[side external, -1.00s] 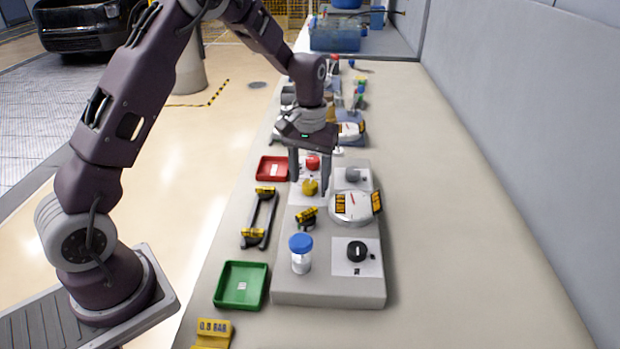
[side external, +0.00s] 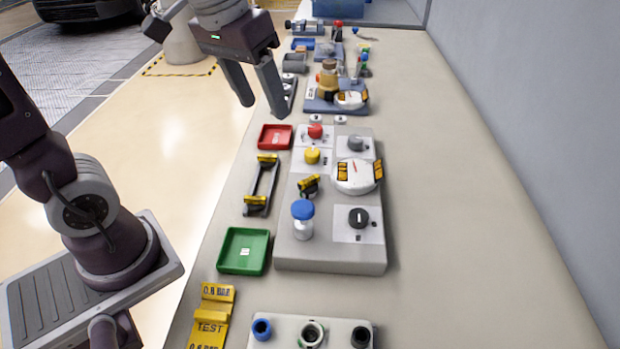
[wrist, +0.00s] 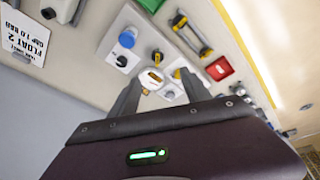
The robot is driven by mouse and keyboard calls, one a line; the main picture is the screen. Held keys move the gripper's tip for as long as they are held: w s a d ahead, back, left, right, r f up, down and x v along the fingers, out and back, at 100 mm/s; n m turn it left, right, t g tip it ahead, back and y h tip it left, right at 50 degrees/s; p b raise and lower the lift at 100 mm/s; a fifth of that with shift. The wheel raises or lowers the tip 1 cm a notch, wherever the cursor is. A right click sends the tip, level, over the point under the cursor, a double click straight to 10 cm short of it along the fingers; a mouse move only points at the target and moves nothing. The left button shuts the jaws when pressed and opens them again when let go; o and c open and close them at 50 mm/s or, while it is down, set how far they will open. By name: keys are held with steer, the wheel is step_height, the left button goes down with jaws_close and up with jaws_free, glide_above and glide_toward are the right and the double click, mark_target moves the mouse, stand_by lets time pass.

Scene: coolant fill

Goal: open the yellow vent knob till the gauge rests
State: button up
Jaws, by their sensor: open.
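The yellow vent knob (side external: 312,156) stands on a white plate on the grey panel (side external: 330,258), just in front of a red knob (side external: 315,131). The gauge (side external: 352,177) is a white round unit with yellow-and-black labels, right of the yellow knob. Its needle is too small to read. My gripper (side external: 263,108) is open and empty, raised up and to the left of the panel, apart from the knob. In the wrist view the gauge (wrist: 152,80) shows between the fingers, and a yellow spot near the right fingertip may be the knob.
The panel also bears a grey knob (side external: 356,143), a black knob (side external: 358,217) and a blue-capped jar (side external: 302,220). A red tray (side external: 275,137), a black-and-yellow handle (side external: 261,186) and a green tray (side external: 243,251) lie left. The bench on the right is clear.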

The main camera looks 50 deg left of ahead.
steer(key=s+d+f+m+t, duration=0.1)
steer(key=s+d+m+t, duration=0.1)
steer(key=s, duration=1)
steer(key=shift+s, duration=0.25)
stand_by(1.8)
